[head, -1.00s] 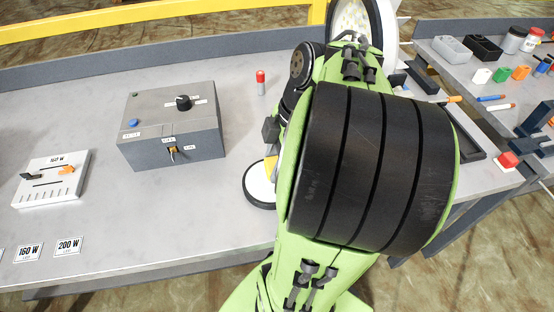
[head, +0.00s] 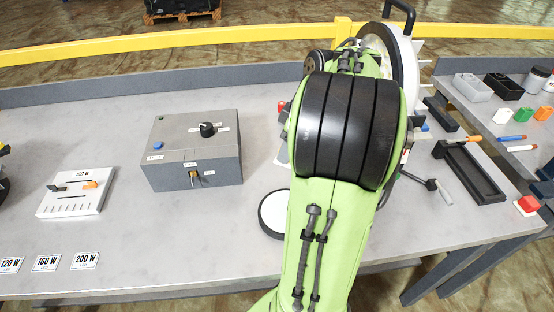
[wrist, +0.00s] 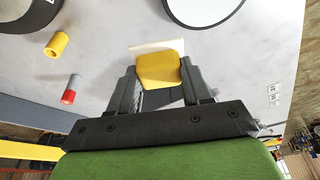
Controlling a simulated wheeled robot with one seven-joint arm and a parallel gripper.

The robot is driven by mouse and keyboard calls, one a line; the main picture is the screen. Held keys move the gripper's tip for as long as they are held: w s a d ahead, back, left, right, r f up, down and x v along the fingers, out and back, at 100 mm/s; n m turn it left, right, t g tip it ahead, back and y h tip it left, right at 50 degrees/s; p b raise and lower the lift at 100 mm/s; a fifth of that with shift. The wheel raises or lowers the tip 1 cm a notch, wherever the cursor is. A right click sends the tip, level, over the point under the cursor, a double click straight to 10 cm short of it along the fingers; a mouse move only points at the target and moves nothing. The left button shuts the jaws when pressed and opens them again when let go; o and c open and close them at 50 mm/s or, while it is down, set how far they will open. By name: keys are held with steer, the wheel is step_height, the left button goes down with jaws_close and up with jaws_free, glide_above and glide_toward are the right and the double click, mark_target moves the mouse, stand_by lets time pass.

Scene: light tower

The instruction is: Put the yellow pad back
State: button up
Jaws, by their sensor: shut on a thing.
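The yellow pad (wrist: 160,70) shows in the wrist view as a rounded yellow block. My gripper (wrist: 161,76) is shut on it, with one dark finger on each side. A pale, flat edge shows just beyond the pad; I cannot tell whether it belongs to it. The pad's height over the bench is unclear. In the head view my arm hides the pad and most of my gripper. A white round disc with a dark rim (head: 272,214) lies on the bench left of my arm; a similar disc (wrist: 203,8) is beyond the pad in the wrist view.
A grey control box (head: 190,155) and a slider panel (head: 77,190) stand left on the bench. A red-topped cylinder (wrist: 71,89) and a yellow cylinder (wrist: 57,44) stand left of my gripper. A large round lamp (head: 408,65) and black tray (head: 470,172) are right.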

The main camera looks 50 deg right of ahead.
steer(key=w+d+f+m+h, duration=0.1)
steer(key=w+d+m+h, duration=0.1)
steer(key=w+d+m, duration=0.7)
steer(key=shift+n, duration=0.8)
steer(key=b+x, duration=0.1)
steer(key=x, duration=0.2)
steer(key=a+b+x, duration=0.1)
steer(key=b+x, duration=0.1)
steer(key=x, duration=0.2)
steer(key=a+b+x, duration=0.1)
steer(key=x, duration=0.2)
steer(key=shift+s+a+f, duration=0.2)
steer(key=shift+s+f, duration=0.1)
steer(key=shift+f, duration=0.05)
steer(key=shift+r, duration=0.15)
